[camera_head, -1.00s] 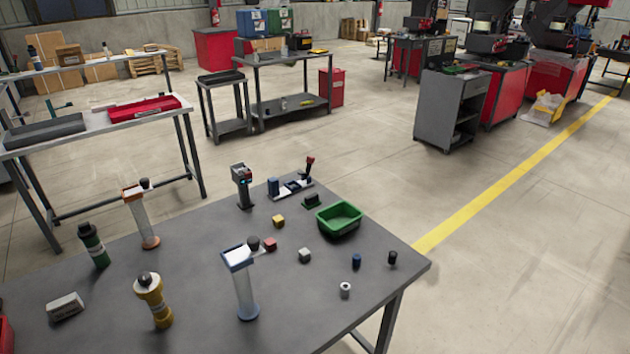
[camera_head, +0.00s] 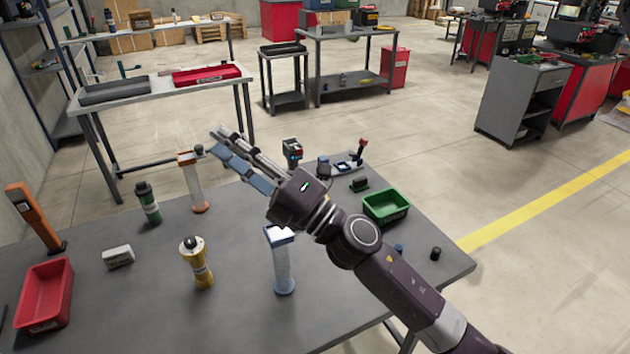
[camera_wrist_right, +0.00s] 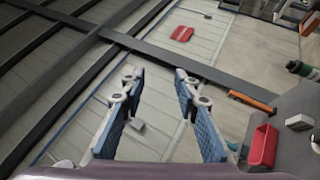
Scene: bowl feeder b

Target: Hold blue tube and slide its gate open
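The blue tube (camera_head: 284,268) is a clear upright cylinder with a blue-edged top, standing on the grey table (camera_head: 235,320). My right gripper (camera_head: 219,141) is above the table, beyond the tube, pointing to the far left. Its two blue-padded fingers are apart and empty, as the right wrist view (camera_wrist_right: 158,88) also shows. The blue tube is not visible in the wrist view. My left gripper is not in view.
An orange-topped tube (camera_head: 196,185), a green cylinder (camera_head: 148,204), a yellow cylinder (camera_head: 197,264) and a white box (camera_head: 118,257) stand left of the blue tube. A red bin (camera_head: 44,295) is at the left, a green bin (camera_head: 386,207) at the right. The front middle is clear.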

